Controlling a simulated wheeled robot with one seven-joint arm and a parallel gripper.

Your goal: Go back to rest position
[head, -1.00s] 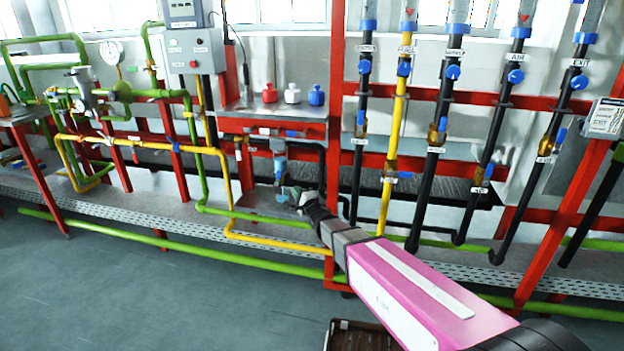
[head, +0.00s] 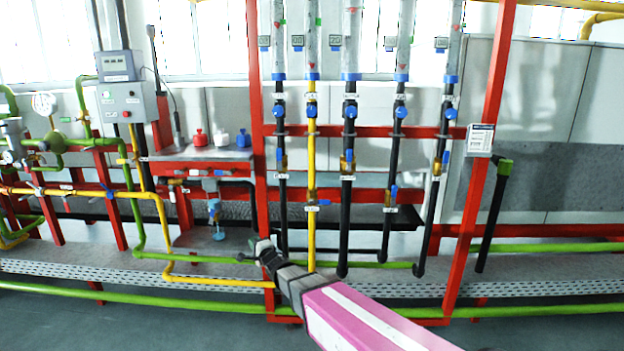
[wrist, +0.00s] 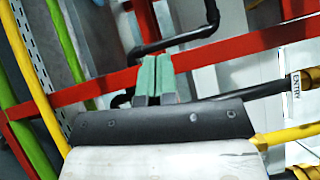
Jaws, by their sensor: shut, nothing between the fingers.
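My gripper (head: 258,250) shows in the head view at the end of my pink and grey arm, in front of the lower pipes. In the wrist view its two green fingertips (wrist: 154,78) lie side by side, shut with nothing between them. Behind the fingers in the wrist view is a red frame bar (wrist: 215,52). The fingers overlap it in the picture; I cannot tell how close they are.
A red frame (head: 475,220) carries several vertical pipes with blue valves, among them a yellow pipe (head: 312,160). A grey control box (head: 121,102) and a shelf with small bottles (head: 221,138) stand at left. A green pipe (head: 520,312) runs low along the front.

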